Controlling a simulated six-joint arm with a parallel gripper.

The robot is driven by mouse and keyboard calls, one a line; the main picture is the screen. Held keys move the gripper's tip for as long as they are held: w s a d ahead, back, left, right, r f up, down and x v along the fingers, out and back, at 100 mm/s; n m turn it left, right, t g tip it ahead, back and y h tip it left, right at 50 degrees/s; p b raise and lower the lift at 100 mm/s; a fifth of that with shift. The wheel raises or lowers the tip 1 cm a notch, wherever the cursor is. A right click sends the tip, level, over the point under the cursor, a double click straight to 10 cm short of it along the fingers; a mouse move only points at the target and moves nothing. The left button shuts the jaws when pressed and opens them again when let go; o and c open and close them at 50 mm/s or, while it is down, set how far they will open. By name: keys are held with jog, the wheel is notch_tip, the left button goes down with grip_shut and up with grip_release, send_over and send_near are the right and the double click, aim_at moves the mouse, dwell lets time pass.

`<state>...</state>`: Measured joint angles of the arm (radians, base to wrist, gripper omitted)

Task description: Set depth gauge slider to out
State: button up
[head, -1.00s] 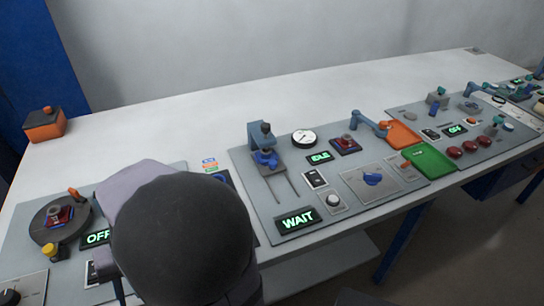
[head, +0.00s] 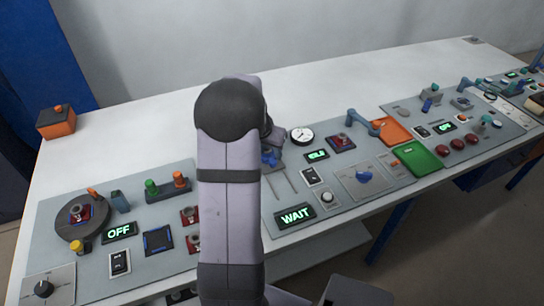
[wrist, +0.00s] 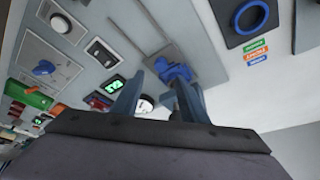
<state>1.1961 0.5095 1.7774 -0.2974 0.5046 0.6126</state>
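The slider unit shows in the head view as a blue slider (head: 270,157) at the far end of two parallel slots (head: 286,184) on the grey panel, partly hidden by my arm. In the wrist view the blue slider (wrist: 172,71) lies just beyond my fingers, near the lower end of the slots. My gripper (wrist: 154,84) is open, with one finger left of the slider and the other near its lower right. I see no clear contact. In the head view my arm hides the gripper.
A round white dial (head: 302,136) stands right of the slider. Displays read IDLE (head: 317,155) and WAIT (head: 295,215). The white tabletop (head: 150,120) behind the panels is mostly clear.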

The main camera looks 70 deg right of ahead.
aim_at(273, 161)
jog(key=shift+p+x, duration=1)
jog(key=shift+x, duration=2.6)
